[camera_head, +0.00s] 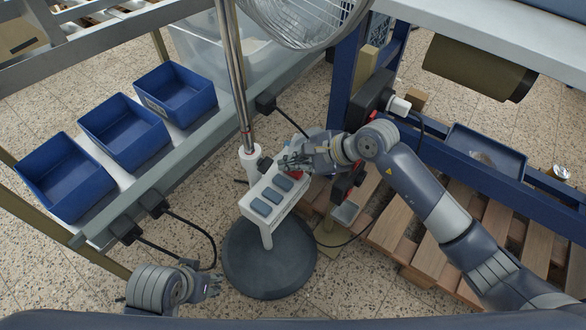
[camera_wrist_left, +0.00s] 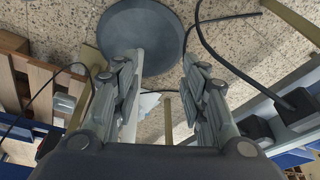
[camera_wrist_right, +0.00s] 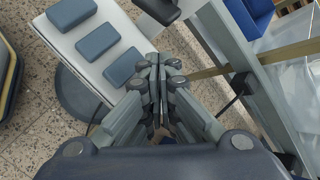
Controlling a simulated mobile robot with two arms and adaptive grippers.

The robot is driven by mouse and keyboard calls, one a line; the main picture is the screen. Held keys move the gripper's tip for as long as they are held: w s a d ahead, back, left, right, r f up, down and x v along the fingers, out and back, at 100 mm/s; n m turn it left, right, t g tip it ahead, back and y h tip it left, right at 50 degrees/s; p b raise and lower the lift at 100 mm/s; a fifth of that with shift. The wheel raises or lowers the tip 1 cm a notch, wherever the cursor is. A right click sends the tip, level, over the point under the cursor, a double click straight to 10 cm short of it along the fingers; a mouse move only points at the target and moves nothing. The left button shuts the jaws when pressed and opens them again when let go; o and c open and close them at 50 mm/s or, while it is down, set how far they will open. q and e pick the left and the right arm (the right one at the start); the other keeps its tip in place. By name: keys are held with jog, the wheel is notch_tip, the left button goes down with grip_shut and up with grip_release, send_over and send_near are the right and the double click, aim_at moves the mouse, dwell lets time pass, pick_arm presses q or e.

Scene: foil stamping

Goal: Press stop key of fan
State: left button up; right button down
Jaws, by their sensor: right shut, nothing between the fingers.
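The fan (camera_head: 305,15) stands on a pole with a round dark base (camera_head: 268,262). Its white control panel (camera_head: 266,224) has three blue-grey keys, one of them the middle key (camera_head: 272,195), and a red key (camera_head: 297,172) partly covered by my right gripper (camera_head: 288,165). In the right wrist view the panel (camera_wrist_right: 70,45) and the three blue-grey keys show, and the red one is hidden. My right gripper is shut and empty at the panel's far end; I cannot tell whether it touches. My left gripper (camera_head: 215,284) is open and empty, low beside the base (camera_wrist_left: 150,35).
Several blue bins (camera_head: 65,175) stand on a rack at the left. A blue frame with a tray (camera_head: 485,150) and wooden pallets (camera_head: 405,235) lie to the right. Black cables (camera_head: 205,235) run near the base. A clear plastic container (camera_head: 200,45) is behind the pole.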

pick_arm(q)
jog(key=shift+s+r, duration=0.2)
jog(key=shift+r, duration=0.05)
jog(key=shift+a+f, duration=0.1)
jog(key=shift+f, duration=0.1)
pick_arm(e)
jog(key=shift+f, duration=0.15)
pick_arm(q)
jog(key=shift+r+b, duration=0.3)
pick_arm(e)
jog(key=shift+f, duration=0.25)
pick_arm(q)
jog(key=shift+r, duration=0.25)
jog(key=shift+s, duration=0.1)
pick_arm(e)
jog(key=shift+f, duration=0.1)
pick_arm(q)
jog(key=shift+r, duration=0.2)
